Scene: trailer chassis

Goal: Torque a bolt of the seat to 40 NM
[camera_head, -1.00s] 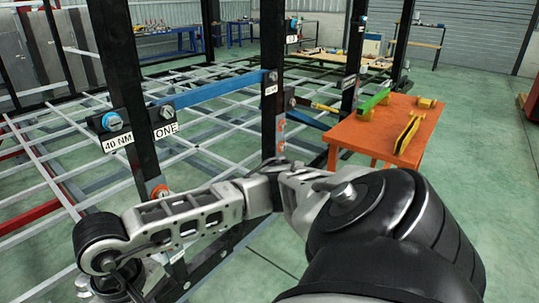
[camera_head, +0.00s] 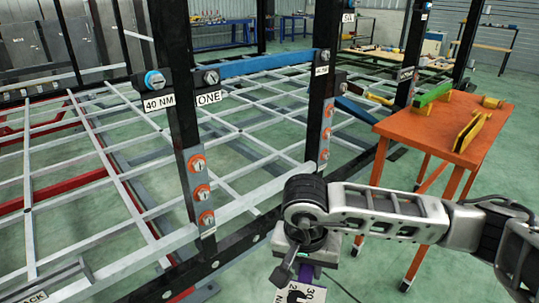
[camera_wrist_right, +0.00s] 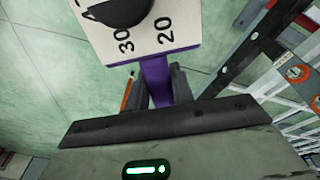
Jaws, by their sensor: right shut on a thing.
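My right gripper (camera_head: 309,268) is low in the middle of the head view, to the right of the near posts and apart from them. It is shut on the purple handle (camera_wrist_right: 155,78) of a torque tool. The tool's pale dial plate (camera_wrist_right: 150,30) shows "30" and "20" and a black knob; part of it also shows at the bottom edge of the head view (camera_head: 301,294). A blue-headed bolt (camera_head: 154,81) sits at the near post above a "40 NM" label (camera_head: 159,102). Another bolt (camera_head: 211,77) is above the "ONE" label. My left gripper is out of view.
Several orange-ringed bolts (camera_head: 197,163) line the near black post. A second black post (camera_head: 318,120) stands behind. An orange table (camera_head: 440,130) with green and yellow parts is at right. Grey chassis bars spread left; green floor is open at the lower right.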

